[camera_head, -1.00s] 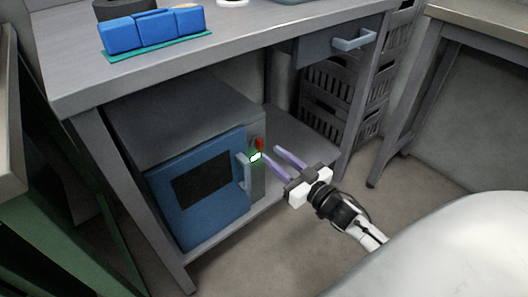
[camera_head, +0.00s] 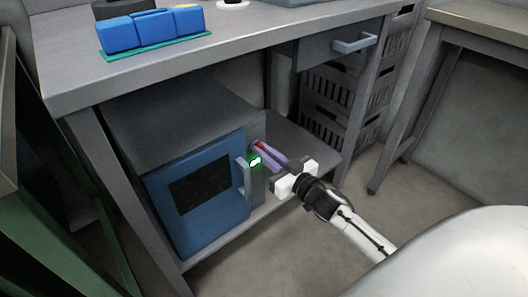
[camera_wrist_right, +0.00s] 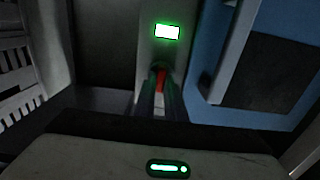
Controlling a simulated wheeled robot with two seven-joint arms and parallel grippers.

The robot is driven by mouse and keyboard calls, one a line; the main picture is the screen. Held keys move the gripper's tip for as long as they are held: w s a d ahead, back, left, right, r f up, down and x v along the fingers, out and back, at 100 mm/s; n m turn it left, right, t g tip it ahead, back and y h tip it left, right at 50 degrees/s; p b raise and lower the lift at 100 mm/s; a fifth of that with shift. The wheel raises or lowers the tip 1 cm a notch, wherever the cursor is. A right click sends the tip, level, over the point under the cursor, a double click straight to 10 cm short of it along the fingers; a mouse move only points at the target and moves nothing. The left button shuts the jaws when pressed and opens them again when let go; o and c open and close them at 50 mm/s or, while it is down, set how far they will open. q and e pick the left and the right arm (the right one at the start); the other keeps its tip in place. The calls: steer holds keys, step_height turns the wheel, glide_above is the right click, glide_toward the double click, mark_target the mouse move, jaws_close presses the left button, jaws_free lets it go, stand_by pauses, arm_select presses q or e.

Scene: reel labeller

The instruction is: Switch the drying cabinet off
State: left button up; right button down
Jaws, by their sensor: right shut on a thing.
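The drying cabinet (camera_head: 180,122) is a grey box with a blue door (camera_head: 200,190) that stands on the low shelf under the bench. A lit green-white display (camera_head: 255,161) is on its front strip, right of the door handle; it also shows in the right wrist view (camera_wrist_right: 167,32). A red switch (camera_wrist_right: 161,80) sits on the same strip. My right gripper (camera_head: 259,148) is shut on the red switch, its purple fingers on either side of it and hiding much of it. My left gripper is not in view.
The cabinet's door handle (camera_head: 243,174) stands out just left of the display. A drawer with a handle (camera_head: 354,44) hangs under the bench top. Dark crates (camera_head: 335,105) are stacked behind, at right. The floor in front is clear.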

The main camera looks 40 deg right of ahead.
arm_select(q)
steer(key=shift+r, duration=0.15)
arm_select(e)
steer(key=shift+n, duration=0.5)
arm_select(q)
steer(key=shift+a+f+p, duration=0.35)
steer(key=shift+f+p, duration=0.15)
steer(key=shift+p, duration=0.1)
arm_select(e)
steer(key=n, duration=1.6)
steer(key=shift+a+f+n, duration=0.25)
steer(key=shift+n, duration=0.15)
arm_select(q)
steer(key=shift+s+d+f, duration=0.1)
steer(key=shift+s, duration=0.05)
arm_select(e)
steer(key=shift+n, duration=0.3)
steer(key=c, duration=1.8)
jaws_free()
